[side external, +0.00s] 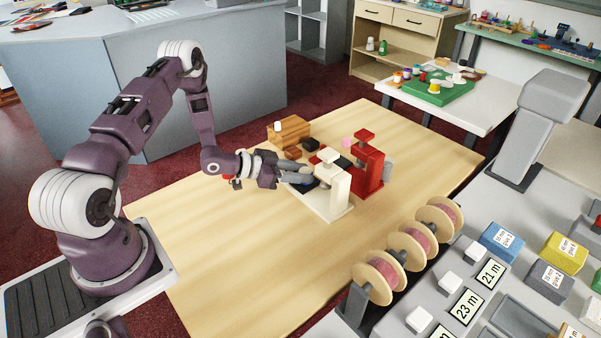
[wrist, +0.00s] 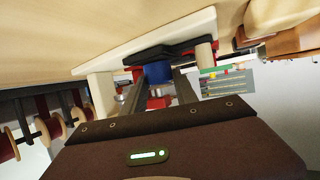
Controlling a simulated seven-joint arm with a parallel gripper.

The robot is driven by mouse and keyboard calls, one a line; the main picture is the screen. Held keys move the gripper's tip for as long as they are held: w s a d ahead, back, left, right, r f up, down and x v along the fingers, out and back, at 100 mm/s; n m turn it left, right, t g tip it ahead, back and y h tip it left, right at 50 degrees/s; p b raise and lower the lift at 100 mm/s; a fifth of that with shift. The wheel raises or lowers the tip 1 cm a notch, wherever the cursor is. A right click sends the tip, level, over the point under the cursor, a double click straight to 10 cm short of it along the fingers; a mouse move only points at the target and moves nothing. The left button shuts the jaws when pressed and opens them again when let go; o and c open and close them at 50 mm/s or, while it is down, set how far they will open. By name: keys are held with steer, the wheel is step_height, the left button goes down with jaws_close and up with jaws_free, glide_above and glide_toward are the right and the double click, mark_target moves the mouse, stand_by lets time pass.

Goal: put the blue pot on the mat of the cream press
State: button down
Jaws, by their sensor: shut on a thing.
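The cream press (side external: 336,187) stands on the wooden table, with its light base (side external: 325,210) extending toward the left. In the wrist view the scene is upside down, and the cream base (wrist: 140,50) runs across the top. A black mat (wrist: 185,49) lies on that base. My gripper (side external: 306,177) reaches in low beside the press from the left. It is shut on the blue pot (wrist: 158,72), which sits between the fingers. The pot is right at the mat; I cannot tell whether it touches. In the side view the fingers and press largely hide the pot.
A red press (side external: 368,165) stands just behind and right of the cream one. A wooden block (side external: 289,131), a brown block (side external: 293,153) and a black block (side external: 311,144) stand behind my gripper. Spools (side external: 411,252) line the right edge. The table's front is clear.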

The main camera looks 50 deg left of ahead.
steer(key=shift+f, duration=0.1)
steer(key=c, duration=0.9)
jaws_free()
steer(key=shift+c, duration=0.2)
